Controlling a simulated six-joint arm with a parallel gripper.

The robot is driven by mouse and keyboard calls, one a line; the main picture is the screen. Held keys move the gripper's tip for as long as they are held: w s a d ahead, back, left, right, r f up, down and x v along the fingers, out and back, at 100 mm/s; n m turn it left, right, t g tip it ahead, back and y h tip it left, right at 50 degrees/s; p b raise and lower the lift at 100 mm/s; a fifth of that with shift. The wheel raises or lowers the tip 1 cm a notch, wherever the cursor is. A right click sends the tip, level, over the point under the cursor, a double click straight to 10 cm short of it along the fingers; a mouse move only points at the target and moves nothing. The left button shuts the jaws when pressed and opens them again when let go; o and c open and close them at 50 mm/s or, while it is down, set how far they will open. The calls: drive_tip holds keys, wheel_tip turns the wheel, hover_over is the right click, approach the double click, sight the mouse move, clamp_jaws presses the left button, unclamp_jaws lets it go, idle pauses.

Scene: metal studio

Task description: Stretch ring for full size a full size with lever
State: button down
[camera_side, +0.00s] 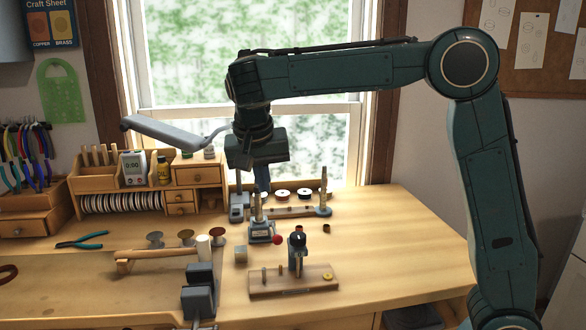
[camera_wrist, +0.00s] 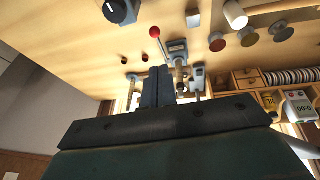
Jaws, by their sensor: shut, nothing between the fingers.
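A small device with a grey-blue base, which looks like the ring stretcher (camera_side: 261,234), stands on the bench with an upright tapered post. Its lever ends in a red knob (camera_side: 278,239). The same device (camera_wrist: 178,47) and red knob (camera_wrist: 155,32) show in the wrist view. My gripper (camera_side: 262,188) is above and behind it, pointing down, its fingertips partly hidden. In the wrist view my gripper (camera_wrist: 158,72) is shut and empty, apart from the lever. A small dark ring-like piece (camera_side: 326,229) lies on the bench to the right. Whether a ring sits on the post cannot be told.
A second tapered stand (camera_side: 323,197) is behind right. A grey cube (camera_side: 241,254), a mallet (camera_side: 160,254) and a wooden organizer (camera_side: 95,203) are left. The bench's right side is clear.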

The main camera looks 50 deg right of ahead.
drive_tip(key=shift+w+a+r, duration=0.2)
drive_tip(key=shift+w, duration=0.2)
drive_tip(key=shift+d+f, duration=0.1)
drive_tip(key=shift+f, duration=0.1)
approach(274, 240)
wheel_tip(274, 240, down, 5)
drive_tip(key=w+d, duration=0.2)
drive_tip(key=d, duration=0.1)
drive_tip(key=shift+s+f, duration=0.2)
drive_tip(key=shift+f, duration=0.05)
idle(0.3)
drive_tip(key=shift+s+a+f, duration=0.15)
drive_tip(key=shift+f, duration=0.25)
drive_tip(key=shift+s+a+f, duration=0.15)
drive_tip(key=shift+f, duration=0.2)
drive_tip(key=shift+r, duration=0.1)
